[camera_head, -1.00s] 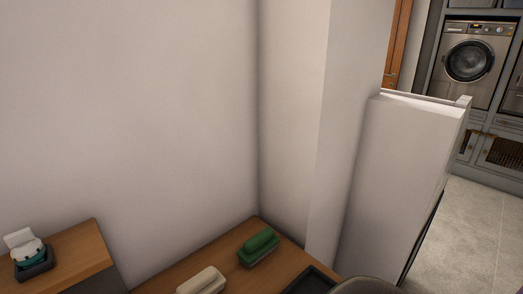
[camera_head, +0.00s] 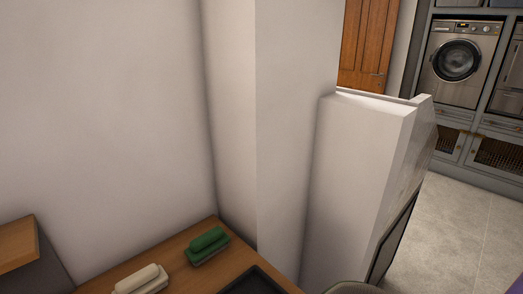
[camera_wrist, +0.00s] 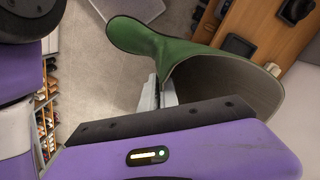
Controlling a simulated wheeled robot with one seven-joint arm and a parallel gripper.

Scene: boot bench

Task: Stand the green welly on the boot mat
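The green welly (camera_wrist: 150,42) fills the middle of the wrist view. Its foot points to the upper left and its wide grey-lined opening (camera_wrist: 225,90) faces the camera at the right. My gripper (camera_wrist: 160,95) has its pale fingers closed at the edge of the boot's shaft, and the welly is held above the floor. A dark flat tray or mat with a raised rim (camera_head: 255,281), perhaps the boot mat, lies on the wooden bench top at the bottom of the head view, partly cut off. Neither my gripper nor the welly can be made out clearly in the head view.
A green brush (camera_head: 207,244) and a cream brush (camera_head: 142,280) lie on the bench (camera_head: 175,257) left of the dark mat. A raised wooden-topped block (camera_head: 16,245) stands at far left. A white panel (camera_head: 355,170) rises at the right, with open tiled floor (camera_head: 465,225) beyond.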

